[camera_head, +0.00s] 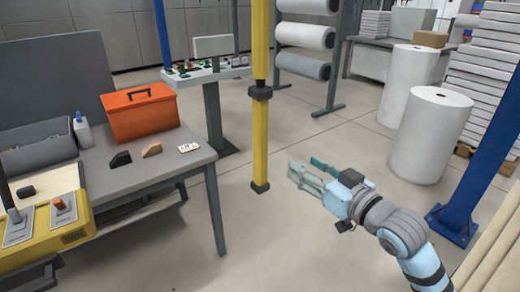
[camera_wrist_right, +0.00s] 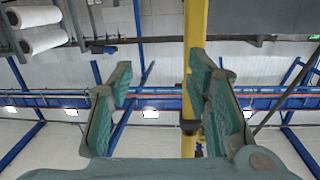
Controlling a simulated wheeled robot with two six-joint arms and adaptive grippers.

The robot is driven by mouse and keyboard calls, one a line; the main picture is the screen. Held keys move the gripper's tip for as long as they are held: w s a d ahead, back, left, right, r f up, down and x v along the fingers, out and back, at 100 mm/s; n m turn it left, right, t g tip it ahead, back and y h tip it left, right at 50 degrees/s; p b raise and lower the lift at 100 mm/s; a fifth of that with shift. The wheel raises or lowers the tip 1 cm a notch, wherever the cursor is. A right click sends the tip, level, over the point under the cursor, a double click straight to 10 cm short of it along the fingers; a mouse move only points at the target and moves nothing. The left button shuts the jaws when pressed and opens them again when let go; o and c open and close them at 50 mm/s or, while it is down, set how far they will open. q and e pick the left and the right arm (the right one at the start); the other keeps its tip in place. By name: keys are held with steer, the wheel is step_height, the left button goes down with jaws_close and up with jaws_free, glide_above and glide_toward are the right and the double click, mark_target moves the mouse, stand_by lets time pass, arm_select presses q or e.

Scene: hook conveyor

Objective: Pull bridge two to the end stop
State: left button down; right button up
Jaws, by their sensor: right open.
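A yellow vertical bar (camera_head: 260,140) comes down from the top of the head view, with a dark collar partway and a dark cap at its lower end. My right gripper (camera_head: 304,172) is open and empty, to the right of the bar's lower end and apart from it. In the right wrist view, my right gripper's (camera_wrist_right: 158,75) green-padded fingers are spread. The yellow bar (camera_wrist_right: 196,35) shows there behind the right-hand finger, partly hidden by it. No bridge number or end stop can be made out. My left gripper is not in view.
A grey table (camera_head: 150,172) at left holds an orange toolbox (camera_head: 140,115) and small parts. A yellow control box (camera_head: 45,230) is front left. A blue post (camera_head: 485,150) and white rolls (camera_head: 430,135) stand right. Blue overhead beams (camera_wrist_right: 150,100) cross the wrist view. Floor around the bar is clear.

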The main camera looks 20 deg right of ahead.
steer(key=n+y, duration=0.2)
glide_toward(263, 138)
steer(key=x, duration=1)
steer(key=shift+w, duration=0.3)
steer(key=shift+w+a, duration=0.1)
steer(key=shift+w, duration=0.4)
steer(key=shift+c, duration=0.6)
jaws_close()
steer(key=shift+f, duration=0.1)
